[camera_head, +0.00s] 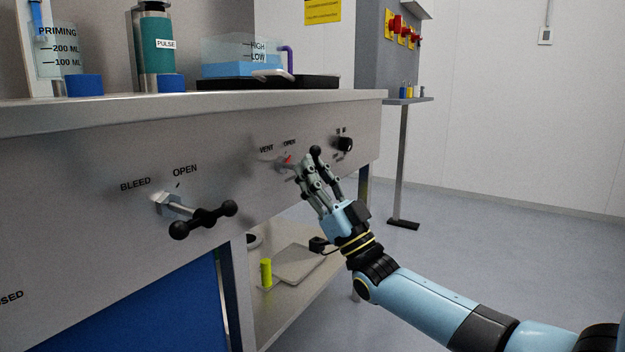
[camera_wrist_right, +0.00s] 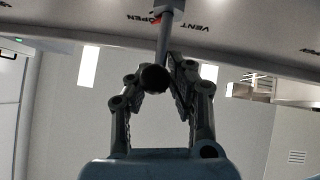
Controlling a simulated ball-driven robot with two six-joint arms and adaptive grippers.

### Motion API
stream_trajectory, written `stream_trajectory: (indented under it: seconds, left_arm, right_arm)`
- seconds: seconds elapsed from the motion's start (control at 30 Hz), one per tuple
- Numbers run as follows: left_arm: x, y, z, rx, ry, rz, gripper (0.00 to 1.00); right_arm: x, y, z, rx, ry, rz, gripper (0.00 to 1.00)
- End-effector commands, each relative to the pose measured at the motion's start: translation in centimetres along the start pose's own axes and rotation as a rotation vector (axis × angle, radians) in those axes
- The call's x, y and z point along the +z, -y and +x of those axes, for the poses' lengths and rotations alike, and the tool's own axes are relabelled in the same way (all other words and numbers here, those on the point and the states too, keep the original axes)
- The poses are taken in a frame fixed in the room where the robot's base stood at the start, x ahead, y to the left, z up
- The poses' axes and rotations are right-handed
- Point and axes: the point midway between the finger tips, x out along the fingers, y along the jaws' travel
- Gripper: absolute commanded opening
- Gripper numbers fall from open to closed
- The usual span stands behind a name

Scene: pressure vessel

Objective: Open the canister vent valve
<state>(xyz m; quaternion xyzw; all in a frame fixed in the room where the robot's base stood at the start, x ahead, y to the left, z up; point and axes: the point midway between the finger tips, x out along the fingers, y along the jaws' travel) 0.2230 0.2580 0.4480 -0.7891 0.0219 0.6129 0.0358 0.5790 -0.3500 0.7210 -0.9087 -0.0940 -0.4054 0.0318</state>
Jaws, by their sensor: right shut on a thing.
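The vent valve (camera_head: 284,163) sits on the grey front panel under the printed words VENT and OPEN, with a small red mark beside it. My right gripper (camera_head: 308,175) is at this valve, its fingers shut around its handle. A black ball end (camera_head: 315,150) of the handle shows just above the fingers; the rest of the handle is mostly hidden by them. In the right wrist view the metal stem (camera_wrist_right: 172,22) comes down from the panel, and a black ball (camera_wrist_right: 154,78) lies between the fingers of the right gripper (camera_wrist_right: 163,85). My left gripper is not in view.
A bleed valve (camera_head: 203,216) with a black-ended crossbar sticks out of the panel at left. A black knob (camera_head: 344,144) is close to the right of the vent valve. A lower shelf (camera_head: 290,290) holds a yellow-green cylinder (camera_head: 266,272).

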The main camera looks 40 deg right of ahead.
Motion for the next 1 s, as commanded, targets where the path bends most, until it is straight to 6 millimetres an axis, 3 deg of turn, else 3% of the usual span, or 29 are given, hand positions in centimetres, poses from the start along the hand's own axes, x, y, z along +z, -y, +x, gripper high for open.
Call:
stream_trajectory:
  seconds: [0.23,0.27,0.4,0.73,1.0]
  left_arm:
    - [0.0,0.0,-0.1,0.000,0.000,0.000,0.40]
    - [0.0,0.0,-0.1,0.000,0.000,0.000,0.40]
    - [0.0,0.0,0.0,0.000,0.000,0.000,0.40]
    - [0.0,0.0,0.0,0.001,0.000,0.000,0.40]
    - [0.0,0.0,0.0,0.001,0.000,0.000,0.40]
  right_arm:
    - [0.3,-0.3,-0.3,0.008,0.015,-0.003,0.00]
    - [0.3,-0.3,-0.3,0.008,0.016,-0.003,0.20]
    - [0.3,-0.3,-0.3,0.007,0.015,-0.002,0.36]
    - [0.2,-0.1,-0.8,0.004,0.009,-0.001,0.36]
    - [0.2,-0.2,-6.2,0.006,0.014,-0.002,0.36]
